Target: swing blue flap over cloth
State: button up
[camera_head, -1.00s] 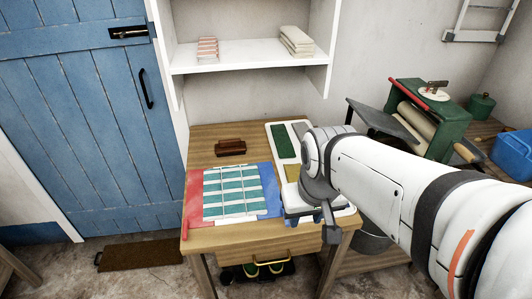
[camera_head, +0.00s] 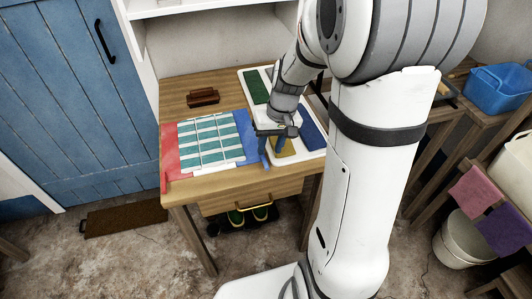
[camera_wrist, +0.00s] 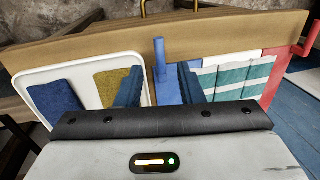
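The cloth (camera_head: 205,146), striped teal and white, lies flat on a folding board on the wooden table. The board's blue flap (camera_head: 245,138) lies flat along the cloth's right side, with an upright blue tab (camera_head: 263,158) near the front. The red flap (camera_head: 170,150) is on the left side. My gripper (camera_head: 271,143) points down beside the blue flap, over the tray's left edge. In the wrist view my gripper (camera_wrist: 160,72) is open, its fingers apart. The blue tab (camera_wrist: 160,52) shows between and beyond the fingertips; contact is not visible. The cloth (camera_wrist: 235,78) is to the right there.
A white tray (camera_head: 311,155) with green, yellow and blue cloth pieces sits right of the board. A brown wooden brush (camera_head: 203,97) lies behind it. A drawer with a yellow handle (camera_head: 256,213) is below the tabletop. A white shelf stands behind.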

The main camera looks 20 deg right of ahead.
aim_at(266, 162)
jog(key=shift+a+f, duration=0.25)
jog(key=shift+f, duration=0.9)
jog(key=shift+a+f, duration=0.2)
jog(key=shift+f, duration=0.95)
grip_shut()
